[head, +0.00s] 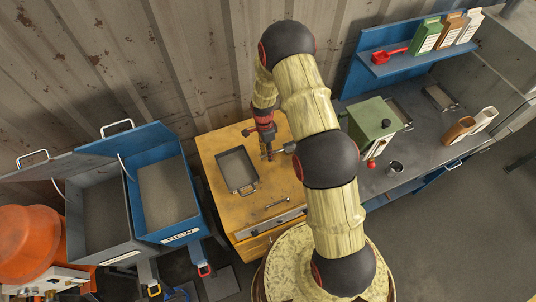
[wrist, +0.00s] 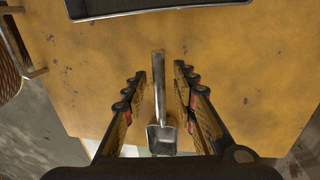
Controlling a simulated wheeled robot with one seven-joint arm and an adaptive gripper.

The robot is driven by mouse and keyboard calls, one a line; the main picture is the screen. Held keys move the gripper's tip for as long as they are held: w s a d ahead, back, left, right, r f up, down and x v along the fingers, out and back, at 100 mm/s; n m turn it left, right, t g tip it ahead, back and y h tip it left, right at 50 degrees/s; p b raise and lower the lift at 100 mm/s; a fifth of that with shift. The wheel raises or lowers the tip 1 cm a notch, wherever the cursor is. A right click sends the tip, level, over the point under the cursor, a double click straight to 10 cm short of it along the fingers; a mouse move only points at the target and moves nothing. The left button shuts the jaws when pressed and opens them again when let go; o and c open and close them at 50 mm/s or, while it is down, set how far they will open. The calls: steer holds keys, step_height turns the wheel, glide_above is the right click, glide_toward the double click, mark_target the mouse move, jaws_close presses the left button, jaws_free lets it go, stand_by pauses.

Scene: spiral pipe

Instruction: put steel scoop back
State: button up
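The steel scoop (wrist: 160,138) shows in the wrist view, with its bowl toward my wrist and its straight handle pointing away over the yellow cabinet top. My gripper (wrist: 160,72) has one finger on each side of the handle, with a visible gap on both sides, so it is open. In the head view my gripper (head: 268,152) points down over the back right part of the yellow cabinet top (head: 215,142). A small grey part of the scoop (head: 289,147) shows just right of it. I cannot tell whether the scoop touches the surface.
A grey metal tray (head: 237,170) sits on the cabinet left of my gripper. Open blue (head: 165,195) and grey bins stand further left.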

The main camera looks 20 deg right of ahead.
step_height(320, 180, up, 21)
steer(key=a+n+t+b, duration=0.1)
steer(key=n+b, duration=0.1)
steer(key=n, duration=0.1)
steer(key=s+a+r+n+t, duration=0.1)
steer(key=s+r+n, duration=0.15)
steer(key=r, duration=0.45)
steer(key=s+a+r+n+t, duration=0.1)
steer(key=s+r+n, duration=0.1)
steer(key=s+r, duration=0.35)
steer(key=s+a+r+n+t, duration=0.1)
steer(key=s+r+n+t, duration=0.1)
steer(key=s+r+n, duration=0.3)
steer(key=s+a+r+n+t, duration=0.1)
steer(key=s+r+n+t, duration=0.1)
steer(key=s+r+n, duration=0.3)
steer(key=s+r, duration=0.3)
steer(key=s, duration=0.4)
steer(key=shift+s+a+r, duration=0.2)
steer(key=shift+s+a, duration=0.05)
steer(key=shift+s, duration=0.1)
steer(key=shift+n, duration=0.25)
step_height(320, 180, down, 25)
steer(key=b, duration=2.4)
steer(key=shift+r+b, duration=0.2)
steer(key=shift+b, duration=0.2)
